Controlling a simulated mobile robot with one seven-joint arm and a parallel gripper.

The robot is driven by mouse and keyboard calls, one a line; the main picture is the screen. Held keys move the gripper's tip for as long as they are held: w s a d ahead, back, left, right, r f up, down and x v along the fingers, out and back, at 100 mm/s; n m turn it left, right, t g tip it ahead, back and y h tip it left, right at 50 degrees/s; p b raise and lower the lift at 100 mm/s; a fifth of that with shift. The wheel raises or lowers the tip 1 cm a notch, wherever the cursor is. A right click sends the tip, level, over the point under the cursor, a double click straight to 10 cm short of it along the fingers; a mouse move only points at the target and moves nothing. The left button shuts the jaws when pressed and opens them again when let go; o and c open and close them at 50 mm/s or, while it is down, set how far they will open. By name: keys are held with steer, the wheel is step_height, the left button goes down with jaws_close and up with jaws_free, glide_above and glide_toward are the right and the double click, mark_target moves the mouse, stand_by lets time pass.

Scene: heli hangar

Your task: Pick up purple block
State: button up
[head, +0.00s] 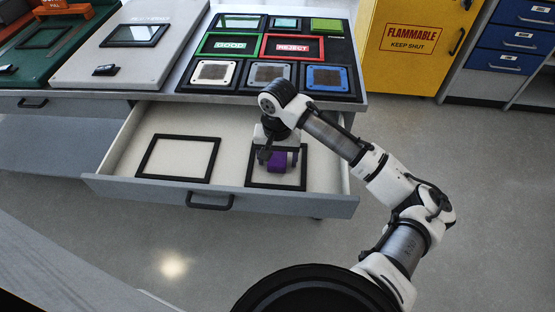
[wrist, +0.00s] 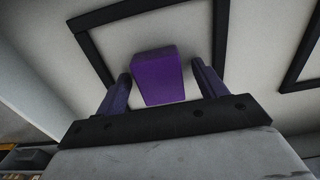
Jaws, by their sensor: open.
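The purple block (head: 279,161) is in the open drawer, inside the right black square frame (head: 278,186). In the wrist view the purple block (wrist: 158,76) lies in front of my gripper, between the lines of its two fingers. My gripper (head: 272,157) is over the block in the head view and hides part of it. In the wrist view my gripper (wrist: 161,85) has its fingers apart on either side of the block's near part. I cannot tell whether a finger touches it.
The open drawer (head: 110,165) also has an empty left black frame (head: 178,158). The drawer's front wall and handle (head: 210,201) stand near the block. Above it, the worktop holds GOOD (head: 231,44) and REJECT (head: 292,47) panels. A yellow cabinet (head: 405,45) stands behind right.

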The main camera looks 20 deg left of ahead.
mark_target(278, 157)
steer(key=c, duration=1.1)
step_height(278, 157, up, 20)
steer(key=shift+r+p, duration=0.1)
steer(key=shift+p, duration=0.2)
